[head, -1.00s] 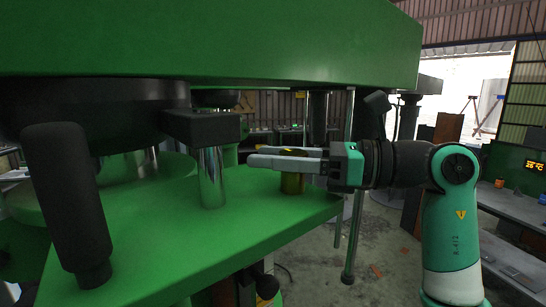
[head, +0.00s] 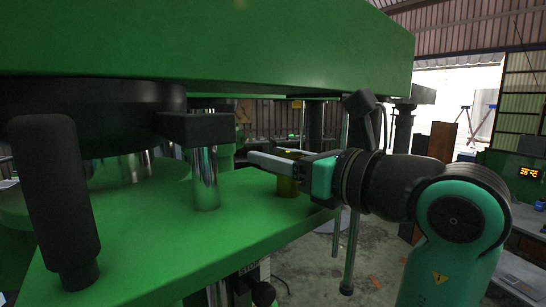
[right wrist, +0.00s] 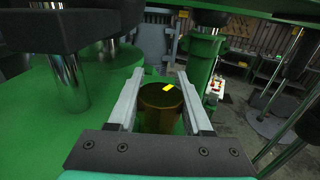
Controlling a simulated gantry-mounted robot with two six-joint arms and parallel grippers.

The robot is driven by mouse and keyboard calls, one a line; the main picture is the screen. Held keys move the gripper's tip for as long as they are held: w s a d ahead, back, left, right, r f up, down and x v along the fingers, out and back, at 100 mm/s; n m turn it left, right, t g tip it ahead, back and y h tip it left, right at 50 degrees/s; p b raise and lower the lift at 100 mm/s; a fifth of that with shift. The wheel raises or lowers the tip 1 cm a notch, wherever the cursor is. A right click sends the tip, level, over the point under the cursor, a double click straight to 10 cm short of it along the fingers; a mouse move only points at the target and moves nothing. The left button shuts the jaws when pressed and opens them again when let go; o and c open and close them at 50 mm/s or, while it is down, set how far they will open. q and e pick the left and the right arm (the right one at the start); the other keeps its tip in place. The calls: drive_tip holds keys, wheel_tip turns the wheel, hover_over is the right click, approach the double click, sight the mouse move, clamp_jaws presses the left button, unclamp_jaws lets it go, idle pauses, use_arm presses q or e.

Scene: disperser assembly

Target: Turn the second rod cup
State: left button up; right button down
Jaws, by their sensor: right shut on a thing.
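The rod cup (head: 287,187) is a short brass-coloured cylinder standing upright on the green plate (head: 250,210). In the right wrist view the cup (right wrist: 162,112) shows a dark top with a small yellow mark, between my two fingers. My right gripper (head: 268,159) is shut on the cup from the right, its fingers level and passing on either side of it. The gripper also shows in the right wrist view (right wrist: 160,75). The fingers hide part of the cup in the head view. My left gripper is not in view.
A shiny steel rod (head: 206,180) under a black block (head: 197,128) stands left of the cup. A black handle (head: 55,200) is at the far left. A large green beam (head: 210,50) hangs low overhead. Thin vertical rods (head: 354,240) stand right of the plate.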

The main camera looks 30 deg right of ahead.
drive_tip(key=shift+d+m+h, duration=0.15)
drive_tip(key=shift+m+h, duration=0.25)
drive_tip(key=shift+h, duration=0.2)
drive_tip(key=shift+c, duration=1.6)
unclamp_jaws()
drive_tip(key=s+d, duration=0.1)
drive_tip(key=s, duration=1)
drive_tip(key=shift+s+d, duration=0.25)
